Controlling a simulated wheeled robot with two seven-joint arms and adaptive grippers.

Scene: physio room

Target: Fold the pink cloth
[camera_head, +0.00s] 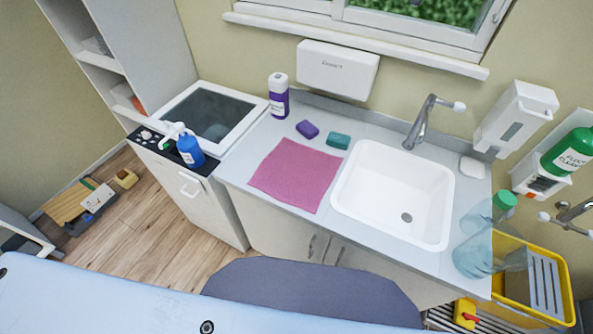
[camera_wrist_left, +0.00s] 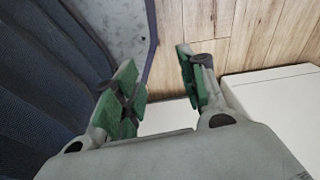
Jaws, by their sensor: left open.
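The pink cloth (camera_head: 296,174) lies flat and spread out on the counter (camera_head: 233,163), left of the sink, in the head view. No gripper shows in the head view. In the left wrist view my left gripper (camera_wrist_left: 157,82) is open, with its green-padded fingers apart and nothing between them. The wrist view shows wood floor and pale surfaces beyond the fingers, and no cloth. My right gripper is not in view.
The white sink (camera_head: 345,195) is right of the cloth. A purple bar (camera_head: 307,129), a teal bar (camera_head: 338,141) and a purple-labelled bottle (camera_head: 279,96) stand behind it. A blue spray bottle (camera_head: 190,151) is at left. A pale blue padded surface (camera_head: 110,295) crosses the foreground.

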